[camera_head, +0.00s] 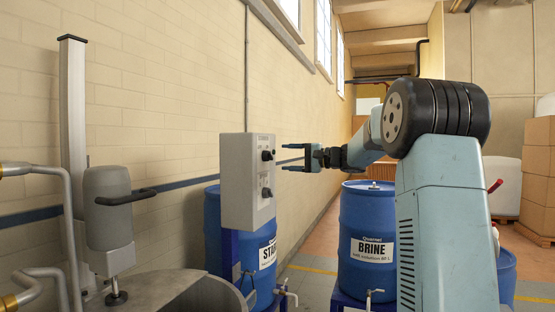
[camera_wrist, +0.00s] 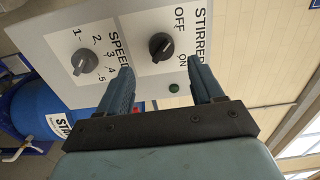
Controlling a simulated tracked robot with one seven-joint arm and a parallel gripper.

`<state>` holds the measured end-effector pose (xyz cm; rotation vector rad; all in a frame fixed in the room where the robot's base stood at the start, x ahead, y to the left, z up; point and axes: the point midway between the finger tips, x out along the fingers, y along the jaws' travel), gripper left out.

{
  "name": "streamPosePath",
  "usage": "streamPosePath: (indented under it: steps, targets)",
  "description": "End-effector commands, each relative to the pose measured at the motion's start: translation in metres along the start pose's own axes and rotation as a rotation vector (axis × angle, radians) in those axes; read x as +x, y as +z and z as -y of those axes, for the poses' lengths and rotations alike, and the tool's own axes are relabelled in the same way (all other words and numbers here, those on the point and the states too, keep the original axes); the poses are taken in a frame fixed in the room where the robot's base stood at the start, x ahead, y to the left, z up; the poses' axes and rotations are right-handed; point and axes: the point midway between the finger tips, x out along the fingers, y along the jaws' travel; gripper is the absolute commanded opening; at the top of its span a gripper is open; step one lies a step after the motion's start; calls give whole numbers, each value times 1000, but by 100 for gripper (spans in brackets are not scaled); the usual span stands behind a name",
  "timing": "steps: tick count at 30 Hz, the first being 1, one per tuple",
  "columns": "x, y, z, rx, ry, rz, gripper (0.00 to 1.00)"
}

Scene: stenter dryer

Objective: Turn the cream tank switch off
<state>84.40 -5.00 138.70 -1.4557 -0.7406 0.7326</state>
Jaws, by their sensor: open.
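A pale grey control box (camera_head: 237,180) stands at mid-left in the head view, with two knobs on its right-hand face. In the wrist view its panel (camera_wrist: 120,45) reads STIRRER and SPEED; I see no cream tank label. The black stirrer switch (camera_wrist: 161,46) sits between OFF and ON, and I cannot tell which way it points. It also shows in the head view as the upper knob (camera_head: 267,155). My gripper (camera_head: 287,157) is open and empty, just right of that knob and pointing at it. In the wrist view its fingertips (camera_wrist: 160,68) are spread, with the switch beyond them.
A grey speed knob (camera_wrist: 84,61) and a green lamp (camera_wrist: 173,88) are on the same panel. A metal tank (camera_head: 165,292) with a stirrer motor (camera_head: 108,205) stands at left. Blue drums stand below the box and at centre (camera_head: 366,215). A brick wall (camera_head: 170,90) runs behind.

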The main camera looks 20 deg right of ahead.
Motion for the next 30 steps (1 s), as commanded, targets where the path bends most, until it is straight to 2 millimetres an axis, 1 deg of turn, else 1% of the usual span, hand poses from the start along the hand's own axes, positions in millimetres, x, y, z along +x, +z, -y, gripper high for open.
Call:
streamPosePath:
  steps: [1,6,9,12,18,30]
  targets:
    - [-11,-1,0,0,0,-3,66]
    - [-42,-1,-1,0,1,-2,66]
    - [-57,-1,-1,0,1,-1,66]
    - [-66,-1,-1,0,2,0,66]
    - [-75,-1,-1,0,1,1,66]
    - [-75,-1,-1,0,1,1,66]
